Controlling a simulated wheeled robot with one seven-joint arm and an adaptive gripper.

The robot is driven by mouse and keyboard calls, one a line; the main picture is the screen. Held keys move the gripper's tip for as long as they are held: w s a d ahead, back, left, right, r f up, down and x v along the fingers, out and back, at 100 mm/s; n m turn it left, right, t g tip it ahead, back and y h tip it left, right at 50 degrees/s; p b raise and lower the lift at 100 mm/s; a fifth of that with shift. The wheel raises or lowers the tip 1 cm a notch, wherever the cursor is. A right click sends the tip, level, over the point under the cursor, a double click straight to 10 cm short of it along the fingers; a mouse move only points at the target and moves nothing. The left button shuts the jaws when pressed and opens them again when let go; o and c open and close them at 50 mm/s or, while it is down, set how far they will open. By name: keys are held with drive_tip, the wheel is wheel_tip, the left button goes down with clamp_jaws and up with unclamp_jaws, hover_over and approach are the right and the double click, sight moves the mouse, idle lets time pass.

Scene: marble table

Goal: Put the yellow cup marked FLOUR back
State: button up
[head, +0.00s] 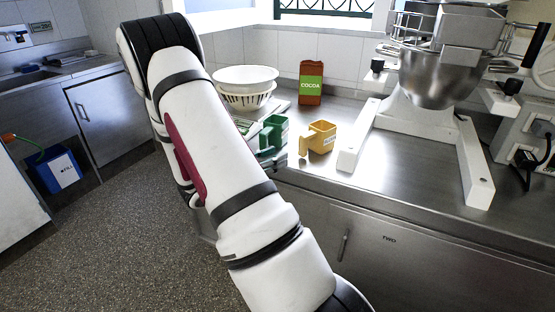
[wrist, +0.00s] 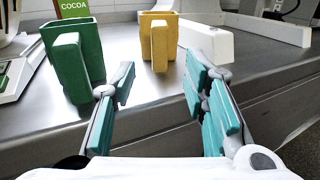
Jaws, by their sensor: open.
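The yellow cup (head: 321,136) stands upright on the steel counter, with its handle towards the front. Small marking shows on its side in the head view but is too small to read. In the wrist view the yellow cup (wrist: 172,30) stands beyond my gripper (wrist: 163,88), its handle roughly in line with the gap between the fingers. My gripper is open and empty, with teal pads apart and not touching the cup. In the head view my arm hides most of the gripper.
A green cup (wrist: 83,62) stands left of the yellow one, close to my left finger. A brown COCOA box (head: 311,88) and white colander (head: 245,88) stand behind. A large mixer (head: 432,80) with a white base is at right. The counter's front edge is near.

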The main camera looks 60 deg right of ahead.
drive_tip(key=s+a+r+m+g+y, duration=0.1)
drive_tip(key=s+a+r+m+y, duration=0.35)
drive_tip(key=a+r, duration=0.2)
drive_tip(key=s+a+r+m+y, duration=0.3)
drive_tip(key=s+a+r+m, duration=0.2)
drive_tip(key=a, duration=0.3)
drive_tip(key=s+a+m+t+y, duration=0.2)
drive_tip(key=s+a+t+y, duration=0.2)
drive_tip(key=a, duration=0.8)
drive_tip(key=s+a+r+m+t+y, duration=0.1)
drive_tip(key=s+a+m+t+y, duration=0.2)
drive_tip(key=a, duration=0.9)
drive_tip(key=shift+s+a+r+t+y, duration=0.2)
drive_tip(key=shift+s+t+y, duration=0.3)
drive_tip(key=shift+s+y, duration=0.6)
drive_tip(key=shift+w, duration=0.15)
wheel_tip(320, 180, up, 17)
drive_tip(key=t+p, duration=0.3)
drive_tip(key=p, duration=1.2)
